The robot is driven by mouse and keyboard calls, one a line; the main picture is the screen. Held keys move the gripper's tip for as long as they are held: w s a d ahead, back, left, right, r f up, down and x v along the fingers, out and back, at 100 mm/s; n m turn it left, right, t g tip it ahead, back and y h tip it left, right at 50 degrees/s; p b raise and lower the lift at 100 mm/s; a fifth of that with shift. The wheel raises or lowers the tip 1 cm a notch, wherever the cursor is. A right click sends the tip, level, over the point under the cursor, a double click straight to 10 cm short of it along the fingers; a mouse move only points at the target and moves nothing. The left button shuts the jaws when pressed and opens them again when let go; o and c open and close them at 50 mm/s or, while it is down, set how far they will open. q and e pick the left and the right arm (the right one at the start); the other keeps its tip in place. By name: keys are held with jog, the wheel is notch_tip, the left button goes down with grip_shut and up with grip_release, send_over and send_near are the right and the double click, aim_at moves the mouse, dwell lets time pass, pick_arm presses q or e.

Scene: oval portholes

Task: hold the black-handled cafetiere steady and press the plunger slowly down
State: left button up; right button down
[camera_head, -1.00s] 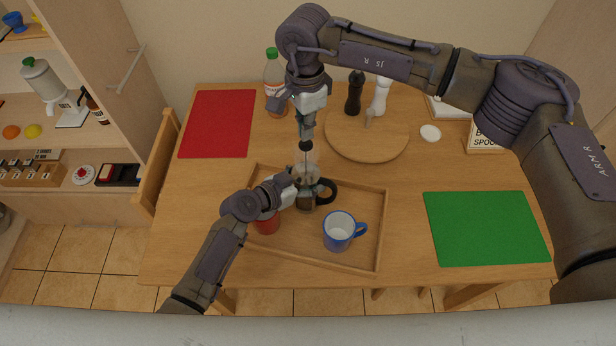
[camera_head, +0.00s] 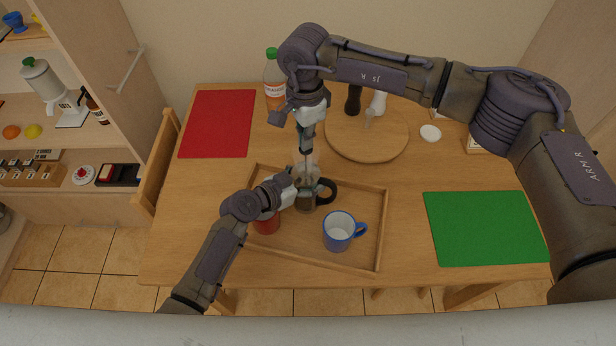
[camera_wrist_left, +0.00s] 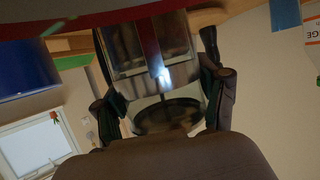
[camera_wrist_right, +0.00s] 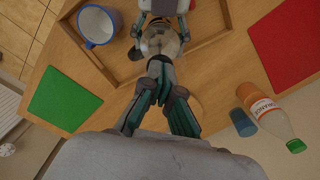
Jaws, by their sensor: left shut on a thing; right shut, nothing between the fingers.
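The cafetiere (camera_head: 306,203) stands on the wooden tray (camera_head: 383,222), with its black handle (camera_head: 329,189) to the right. My left gripper (camera_head: 290,188) is shut around its body from the left; the left wrist view shows the clear beaker (camera_wrist_left: 155,50) between the fingers. My right gripper (camera_head: 306,150) is shut and empty, pointing down directly above the cafetiere. In the right wrist view its closed fingertips (camera_wrist_right: 158,70) overlap the lid area of the cafetiere (camera_wrist_right: 160,40). The plunger knob is hidden by these fingers, so contact and plunger height are unclear.
A red mug (camera_head: 266,225) and a blue-and-white mug (camera_head: 338,232) share the tray. A juice bottle (camera_head: 273,85), a round board (camera_head: 370,143) and a pepper mill (camera_head: 354,95) stand behind. Red (camera_head: 217,123) and green (camera_head: 485,228) mats lie on either side.

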aim_at(306, 154)
jog(key=shift+f, duration=3.1)
jog(key=shift+r, duration=3.6)
